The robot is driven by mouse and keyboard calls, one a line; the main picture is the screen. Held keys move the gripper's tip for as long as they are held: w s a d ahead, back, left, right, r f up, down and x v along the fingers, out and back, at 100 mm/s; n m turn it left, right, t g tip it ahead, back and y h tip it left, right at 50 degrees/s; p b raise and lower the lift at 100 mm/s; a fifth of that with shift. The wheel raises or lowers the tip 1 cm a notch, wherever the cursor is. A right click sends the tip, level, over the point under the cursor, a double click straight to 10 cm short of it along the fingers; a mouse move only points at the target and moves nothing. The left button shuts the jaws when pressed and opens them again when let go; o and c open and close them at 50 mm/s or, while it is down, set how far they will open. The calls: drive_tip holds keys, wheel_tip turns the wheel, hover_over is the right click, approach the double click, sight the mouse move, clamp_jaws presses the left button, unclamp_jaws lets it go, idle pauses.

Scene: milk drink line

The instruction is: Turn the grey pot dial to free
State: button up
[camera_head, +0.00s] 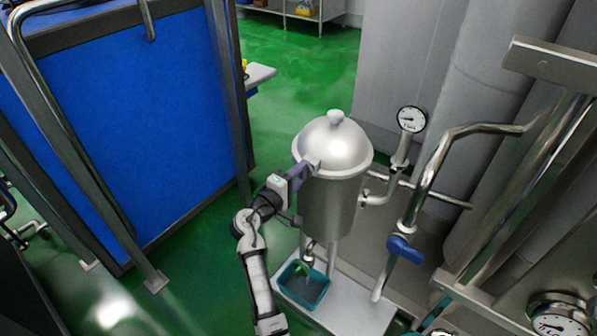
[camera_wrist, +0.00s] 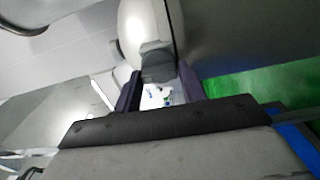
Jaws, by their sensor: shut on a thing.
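The silver pot (camera_head: 328,205) stands upright with a domed lid (camera_head: 333,140) and a round knob on top. My gripper (camera_head: 308,168) reaches its left side, just under the lid's rim. In the wrist view, my gripper's purple fingers (camera_wrist: 160,74) are closed on either side of a small grey block, the grey dial (camera_wrist: 158,64), against the pale rounded pot surface (camera_wrist: 150,25). Any marking for free on the dial cannot be read, and the fingers hide part of it.
A teal bin (camera_head: 313,291) sits under the pot's spout on a pale base (camera_head: 350,308). To the right are a gauge (camera_head: 412,119), steel pipes and a blue valve handle (camera_head: 405,248). A blue panel (camera_head: 130,120) stands at left.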

drive_tip(key=shift+n, duration=0.3)
drive_tip(key=o, duration=0.9)
drive_tip(key=b+v, duration=0.3)
drive_tip(key=v, duration=1)
drive_tip(key=shift+s+a, duration=0.25)
drive_tip(key=shift+s, duration=0.1)
